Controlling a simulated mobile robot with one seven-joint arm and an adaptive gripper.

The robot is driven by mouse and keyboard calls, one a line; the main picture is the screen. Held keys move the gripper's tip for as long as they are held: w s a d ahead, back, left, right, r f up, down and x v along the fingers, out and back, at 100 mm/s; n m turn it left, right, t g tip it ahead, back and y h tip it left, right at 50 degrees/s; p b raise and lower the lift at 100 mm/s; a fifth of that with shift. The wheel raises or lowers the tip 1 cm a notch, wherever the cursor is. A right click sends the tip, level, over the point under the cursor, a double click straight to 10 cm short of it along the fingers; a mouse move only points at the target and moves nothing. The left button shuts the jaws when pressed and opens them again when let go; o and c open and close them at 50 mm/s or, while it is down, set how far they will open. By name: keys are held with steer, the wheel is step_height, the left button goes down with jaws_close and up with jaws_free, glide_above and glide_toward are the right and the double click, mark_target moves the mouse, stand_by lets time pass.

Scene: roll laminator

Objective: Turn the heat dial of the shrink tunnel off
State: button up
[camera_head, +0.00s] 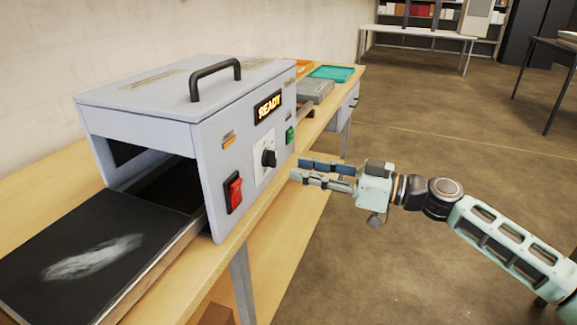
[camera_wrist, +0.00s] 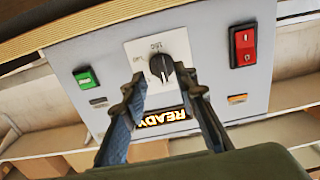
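The shrink tunnel (camera_head: 215,110) is a grey box with a black top handle on the wooden bench. Its front panel carries a black heat dial (camera_head: 268,158) on a white plate, a red rocker switch, a green button and a lit READY display. My gripper (camera_head: 298,170) is in front of the panel, with its fingers pointing at it. In the wrist view the heat dial (camera_wrist: 161,66) shows between and just beyond the two open fingertips (camera_wrist: 165,85). Nothing is held. I cannot tell whether the fingertips touch the dial. The plate's small markings are hard to read.
The red switch (camera_head: 233,192) and green button (camera_head: 290,135) sit on either side of the dial. A dark conveyor bed (camera_head: 75,255) extends from the tunnel's left opening. A teal tray (camera_head: 332,73) lies farther along the bench. Open floor (camera_head: 420,130) lies to the right.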

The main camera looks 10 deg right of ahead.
steer(key=v, duration=0.6)
steer(key=shift+d, duration=0.15)
steer(key=shift+s, duration=0.1)
